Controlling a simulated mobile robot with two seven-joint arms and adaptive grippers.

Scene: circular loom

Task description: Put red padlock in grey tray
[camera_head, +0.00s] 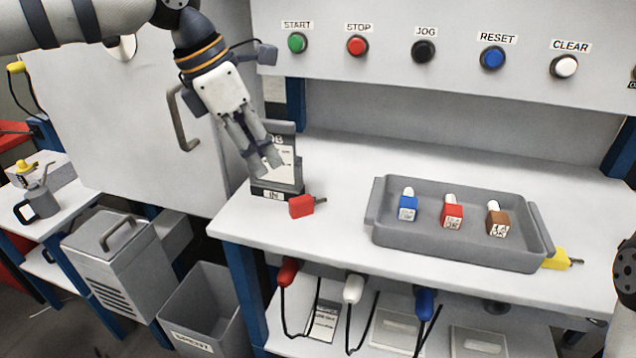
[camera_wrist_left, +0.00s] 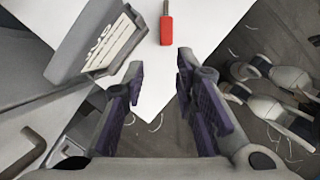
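The red padlock (camera_head: 301,206) lies on the white worktop near its left front corner, its thin dark shackle pointing right. In the left wrist view the padlock (camera_wrist_left: 167,29) lies beyond the fingertips, near the top. My left gripper (camera_head: 263,160) is open and empty, above and left of the padlock, in front of the sign holder. Its spread fingers (camera_wrist_left: 160,72) show in the wrist view with bare space between them. The grey tray (camera_head: 455,252) stands on the worktop to the right and holds a blue, a red and a brown labelled piece. My right gripper is out of view.
A yellow piece (camera_head: 556,259) lies at the tray's right end. Worktop between padlock and tray is clear. A button panel (camera_head: 385,75) is behind; a grey bin (camera_head: 204,310) stands below left.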

